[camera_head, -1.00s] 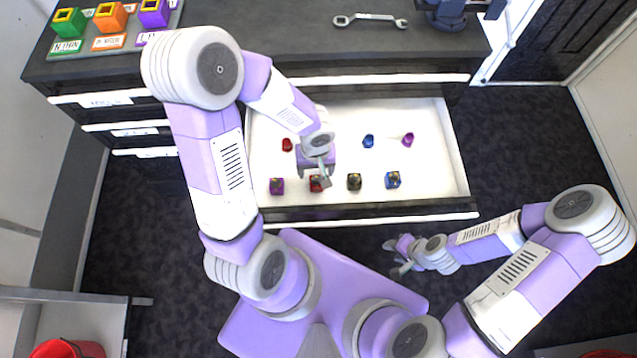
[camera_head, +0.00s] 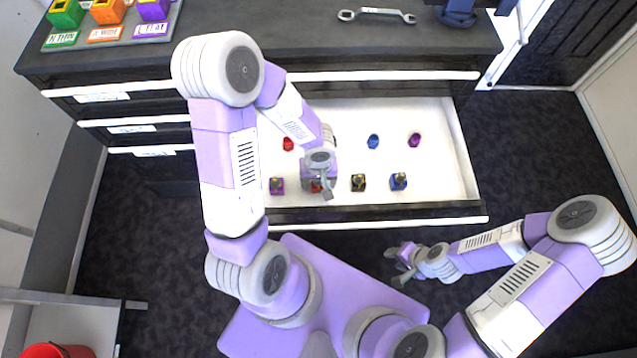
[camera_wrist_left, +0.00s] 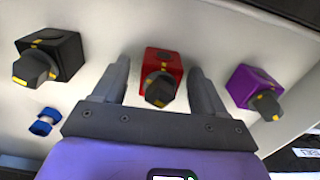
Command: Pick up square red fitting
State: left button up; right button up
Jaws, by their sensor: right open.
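The square red fitting (camera_wrist_left: 163,66) has a dark knob with yellow marks and lies on the white drawer floor. In the left wrist view it sits between the two fingers of my left gripper (camera_wrist_left: 160,85), which are open with a gap on each side. In the head view my left gripper (camera_head: 322,190) is over the fitting and hides most of it; a bit of red (camera_head: 315,187) shows. My right gripper (camera_head: 403,265) is open and empty, outside the drawer at its front right.
In the open drawer (camera_head: 440,150), a square purple fitting (camera_head: 277,185), a black one (camera_head: 358,182) and a blue one (camera_head: 398,181) stand in the front row. Round red (camera_head: 288,144), blue (camera_head: 373,141) and purple (camera_head: 414,139) pieces lie behind. A wrench (camera_head: 377,14) lies on the countertop.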

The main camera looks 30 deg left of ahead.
pick_arm(q)
jog(key=c, duration=1.2)
